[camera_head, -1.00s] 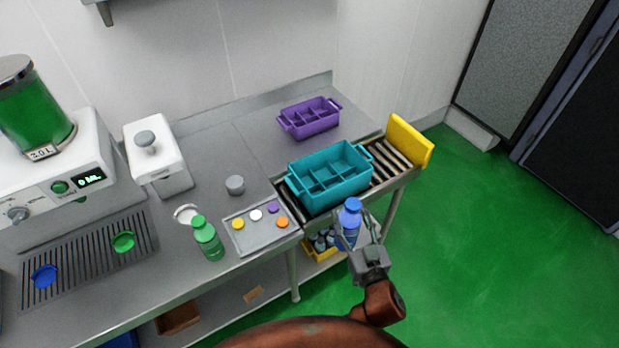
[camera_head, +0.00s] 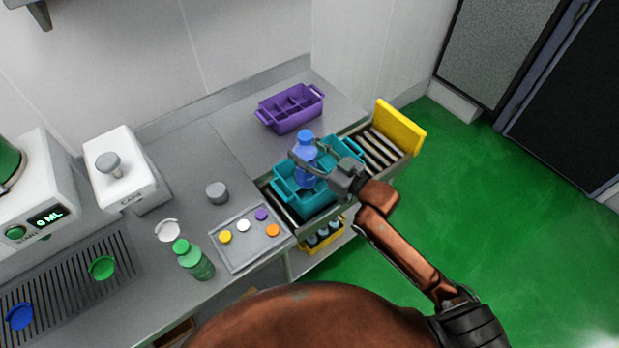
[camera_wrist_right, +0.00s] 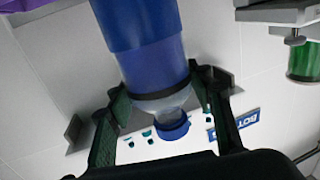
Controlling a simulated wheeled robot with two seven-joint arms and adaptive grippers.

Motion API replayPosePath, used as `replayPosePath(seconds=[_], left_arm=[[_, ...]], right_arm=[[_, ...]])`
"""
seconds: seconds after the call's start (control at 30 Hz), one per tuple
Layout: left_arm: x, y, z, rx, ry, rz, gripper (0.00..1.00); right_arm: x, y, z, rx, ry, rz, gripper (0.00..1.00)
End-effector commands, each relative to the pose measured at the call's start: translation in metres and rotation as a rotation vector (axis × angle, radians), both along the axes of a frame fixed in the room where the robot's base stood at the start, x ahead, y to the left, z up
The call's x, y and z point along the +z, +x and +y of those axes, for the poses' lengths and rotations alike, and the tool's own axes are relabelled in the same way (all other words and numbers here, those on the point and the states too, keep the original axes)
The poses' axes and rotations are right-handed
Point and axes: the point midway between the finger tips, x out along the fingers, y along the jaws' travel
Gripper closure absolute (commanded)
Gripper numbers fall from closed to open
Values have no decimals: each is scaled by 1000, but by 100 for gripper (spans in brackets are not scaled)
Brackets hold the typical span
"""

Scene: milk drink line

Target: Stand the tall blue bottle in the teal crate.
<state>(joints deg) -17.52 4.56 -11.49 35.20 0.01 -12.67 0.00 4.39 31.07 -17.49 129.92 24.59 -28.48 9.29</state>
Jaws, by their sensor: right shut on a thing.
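The tall blue bottle (camera_head: 305,179) is upright, with its blue cap up, over the teal crate (camera_head: 311,206) in the head view. My right gripper (camera_head: 307,156) is shut on it near the neck. The bottle's lower end overlaps the crate's compartments; I cannot tell whether it is inside one or just above. In the right wrist view the bottle (camera_wrist_right: 148,60) sits between the two fingers of my right gripper (camera_wrist_right: 165,105). Bottle and arm hide part of the crate. My left gripper is not in view.
The crate stands on a roller conveyor with a yellow end stop (camera_head: 400,127). A purple crate (camera_head: 290,108) stands behind it. A tray of coloured caps (camera_head: 243,249) and a green bottle (camera_head: 194,260) are to the left. A yellow crate (camera_head: 322,241) with bottles is below.

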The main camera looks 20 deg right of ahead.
Motion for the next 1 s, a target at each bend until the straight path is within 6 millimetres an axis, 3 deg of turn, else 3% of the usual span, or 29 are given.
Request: replayPosePath(seconds=[0.2, 0.4, 0.67, 0.9, 1.0], left_arm=[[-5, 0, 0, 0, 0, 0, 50], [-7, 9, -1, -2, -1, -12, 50], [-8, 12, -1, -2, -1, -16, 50], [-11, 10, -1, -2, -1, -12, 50], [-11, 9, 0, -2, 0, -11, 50]], right_arm=[[-55, 0, -1, -2, 1, 0, 100], [-89, 0, -2, -4, 1, -4, 100], [-105, -1, -3, -5, 1, -4, 100], [-136, 0, -3, -5, 1, -3, 100], [-137, 0, -3, -5, 2, -7, 100]])
